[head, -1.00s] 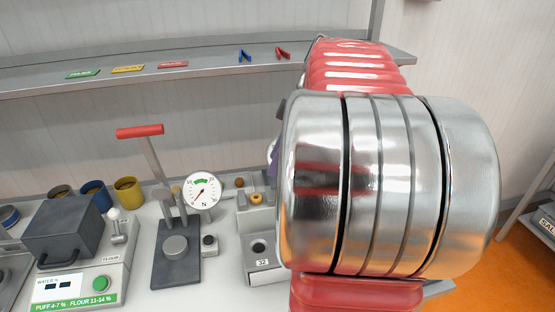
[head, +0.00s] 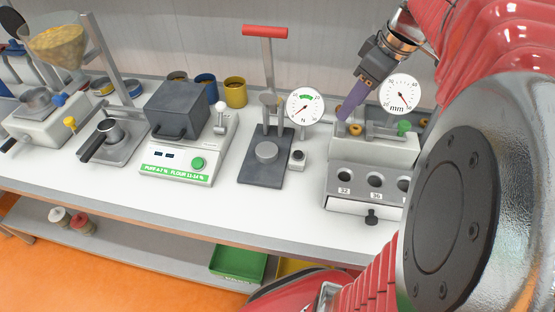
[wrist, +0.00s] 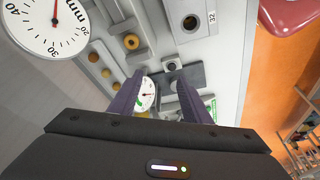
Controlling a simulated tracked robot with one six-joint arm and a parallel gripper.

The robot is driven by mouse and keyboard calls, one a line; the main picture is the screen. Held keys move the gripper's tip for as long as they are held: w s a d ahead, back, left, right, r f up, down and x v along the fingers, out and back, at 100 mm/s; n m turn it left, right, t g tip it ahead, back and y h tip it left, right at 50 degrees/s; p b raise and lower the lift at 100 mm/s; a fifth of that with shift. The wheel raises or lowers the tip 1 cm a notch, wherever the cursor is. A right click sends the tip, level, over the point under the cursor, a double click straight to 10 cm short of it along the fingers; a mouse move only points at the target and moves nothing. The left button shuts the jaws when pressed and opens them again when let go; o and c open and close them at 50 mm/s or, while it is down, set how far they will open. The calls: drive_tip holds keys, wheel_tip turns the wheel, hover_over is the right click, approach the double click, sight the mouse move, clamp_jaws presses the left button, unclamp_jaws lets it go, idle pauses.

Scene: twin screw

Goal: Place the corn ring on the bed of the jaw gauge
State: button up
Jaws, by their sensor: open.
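The corn ring (head: 355,129), a small orange-yellow ring, is at the top of the grey jaw gauge (head: 374,148), near the left end. It also shows in the wrist view (wrist: 131,41), lying on the grey surface beside a raised bar. I cannot tell whether it touches the jaws. My gripper (head: 347,116) is open, purple fingers slanting down to the left just above and behind the ring. In the wrist view nothing is between the fingertips (wrist: 161,80); the ring lies outside them.
A block with numbered holes (head: 345,175) fronts the gauge. Left of it stand a force press with red handle (head: 265,150), a moisture meter (head: 180,145) and several cups. Brown round pieces (wrist: 100,62) lie near the ring. Bench space in front of the press is clear.

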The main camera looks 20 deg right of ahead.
drive_tip(key=s+a+f+m+t, duration=0.1)
drive_tip(key=s+a+f+m, duration=0.1)
drive_tip(key=a, duration=0.8)
drive_tip(key=s+a+f+m+t+h, duration=0.1)
drive_tip(key=s+a+f+m, duration=0.2)
drive_tip(key=a, duration=0.7)
drive_tip(key=shift+s+a+f+m+h, duration=0.25)
drive_tip(key=shift+s+f, duration=0.3)
drive_tip(key=shift+s, duration=0.65)
drive_tip(key=shift+d, duration=0.1)
